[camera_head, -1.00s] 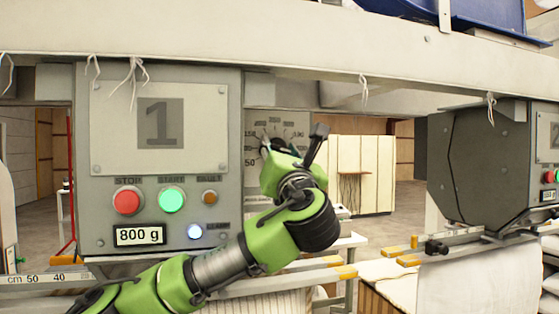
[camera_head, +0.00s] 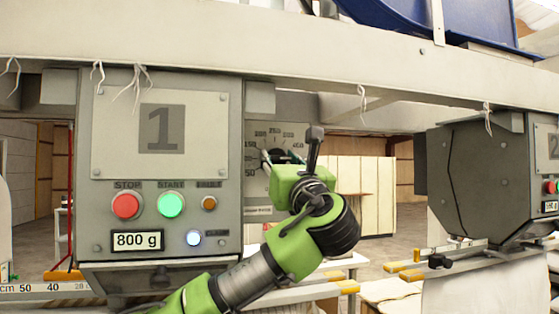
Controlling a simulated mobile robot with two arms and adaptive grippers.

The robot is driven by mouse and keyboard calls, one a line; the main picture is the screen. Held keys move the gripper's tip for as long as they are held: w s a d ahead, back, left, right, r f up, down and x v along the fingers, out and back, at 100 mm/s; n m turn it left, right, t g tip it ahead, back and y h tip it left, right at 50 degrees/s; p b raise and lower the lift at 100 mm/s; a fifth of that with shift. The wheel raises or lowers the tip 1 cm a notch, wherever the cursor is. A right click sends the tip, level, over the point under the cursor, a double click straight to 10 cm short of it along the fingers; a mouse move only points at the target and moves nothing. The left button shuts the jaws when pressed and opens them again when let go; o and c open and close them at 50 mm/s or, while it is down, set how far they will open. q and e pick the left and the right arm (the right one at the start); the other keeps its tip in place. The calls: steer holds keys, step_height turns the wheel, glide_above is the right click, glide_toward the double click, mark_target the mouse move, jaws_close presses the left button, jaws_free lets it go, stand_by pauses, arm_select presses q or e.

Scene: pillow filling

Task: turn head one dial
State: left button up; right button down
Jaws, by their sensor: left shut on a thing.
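The head one dial (camera_head: 257,186) is a pale plate with a printed number scale, just right of the grey panel marked 1 (camera_head: 206,128). My left arm is green and black and comes up from the lower left. My left gripper (camera_head: 272,158) is at the middle of the dial, shut on its knob. The knob is mostly hidden behind the fingers and the green wrist, so its pointer setting cannot be read. The display (camera_head: 138,241) on the panel reads 800 g. My right gripper is not in view.
The panel carries a red stop button (camera_head: 127,205), a green start button (camera_head: 171,204) and an orange lamp (camera_head: 209,203). A long pale beam (camera_head: 300,66) runs above.

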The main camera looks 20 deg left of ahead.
arm_select(q)
steer(key=o, duration=1.1)
steer(key=shift+r, duration=0.1)
steer(key=v, duration=1.2)
